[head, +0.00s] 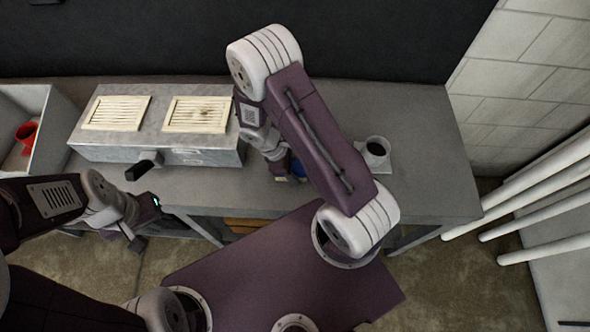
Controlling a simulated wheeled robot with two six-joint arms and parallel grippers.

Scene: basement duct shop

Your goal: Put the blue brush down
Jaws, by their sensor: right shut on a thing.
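The blue brush (298,168) shows only as a small blue patch beside my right gripper, over the grey bench. My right arm hides most of it. My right gripper (285,174) is shut on it, just right of the metal box. I cannot tell whether the brush touches the bench top. My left gripper (146,222) is low at the left, by the front edge of the bench, with no object visible in it. Its jaw opening is not clear.
The grey bench (430,180) has free room at right. A metal box (205,155) with two cream louvred vents (197,114) and a black handle (144,166) stands at left. A grey cup-like fitting (376,152) stands right. A white bin (50,125) holds a red object (27,133).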

